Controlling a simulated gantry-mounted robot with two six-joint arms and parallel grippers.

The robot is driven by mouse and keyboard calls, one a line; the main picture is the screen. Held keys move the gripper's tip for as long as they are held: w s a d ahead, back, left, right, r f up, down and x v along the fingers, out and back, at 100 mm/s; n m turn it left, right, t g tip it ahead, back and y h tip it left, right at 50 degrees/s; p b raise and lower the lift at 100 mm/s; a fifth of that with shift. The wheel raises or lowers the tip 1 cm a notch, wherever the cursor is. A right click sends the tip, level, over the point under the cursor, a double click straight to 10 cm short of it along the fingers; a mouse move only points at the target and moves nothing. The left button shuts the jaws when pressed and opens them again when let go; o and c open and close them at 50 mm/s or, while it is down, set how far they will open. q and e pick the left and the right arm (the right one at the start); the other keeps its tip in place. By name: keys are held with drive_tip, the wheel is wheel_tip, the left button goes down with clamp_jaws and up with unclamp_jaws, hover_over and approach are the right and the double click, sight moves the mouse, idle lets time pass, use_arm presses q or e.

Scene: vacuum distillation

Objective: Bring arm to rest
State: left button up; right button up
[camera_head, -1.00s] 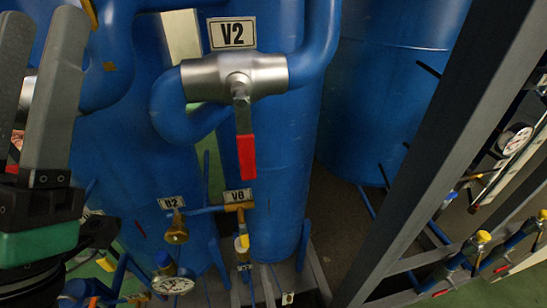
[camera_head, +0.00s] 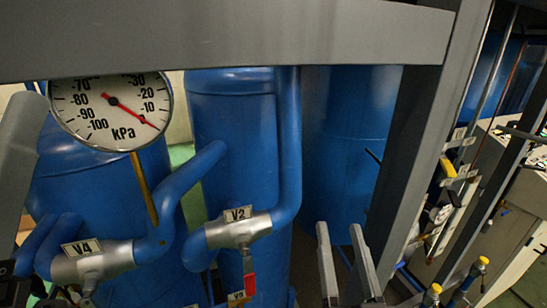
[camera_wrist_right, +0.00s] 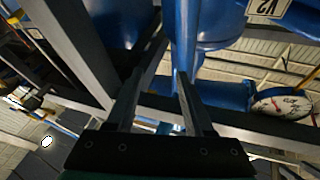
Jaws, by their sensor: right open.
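My right gripper (camera_head: 340,228) points upward at the lower middle of the head view, in front of the blue vessels. Its two grey fingers stand apart with nothing between them. In the right wrist view the fingers (camera_wrist_right: 160,76) are also apart and empty, with a blue pipe behind them.
A grey frame beam (camera_head: 240,38) crosses the top and a post (camera_head: 408,150) slopes down at right. A kPa gauge (camera_head: 112,108) hangs at upper left. Valves V4 (camera_head: 92,262) and V2 (camera_head: 238,232) sit on blue pipes. Yellow-topped fittings (camera_head: 482,261) are at lower right.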

use_arm(q)
wheel_tip(320, 180, up, 17)
drive_tip(key=p, duration=1.4)
use_arm(e)
drive_tip(key=s+d+r+n+t, duration=0.1)
drive_tip(key=s+d+r+t, duration=0.1)
drive_tip(key=r, duration=1)
drive_tip(key=s+d+r+n+t+y, duration=0.1)
drive_tip(key=s+d+r, duration=0.2)
drive_tip(key=r, duration=1)
drive_tip(key=s+d+r+n+t+y, duration=0.1)
drive_tip(key=s+r, duration=0.4)
drive_tip(key=r, duration=0.7)
drive_tip(key=shift+d+r+t, duration=0.25)
drive_tip(key=shift+d+t, duration=0.55)
drive_tip(key=shift+d, duration=0.35)
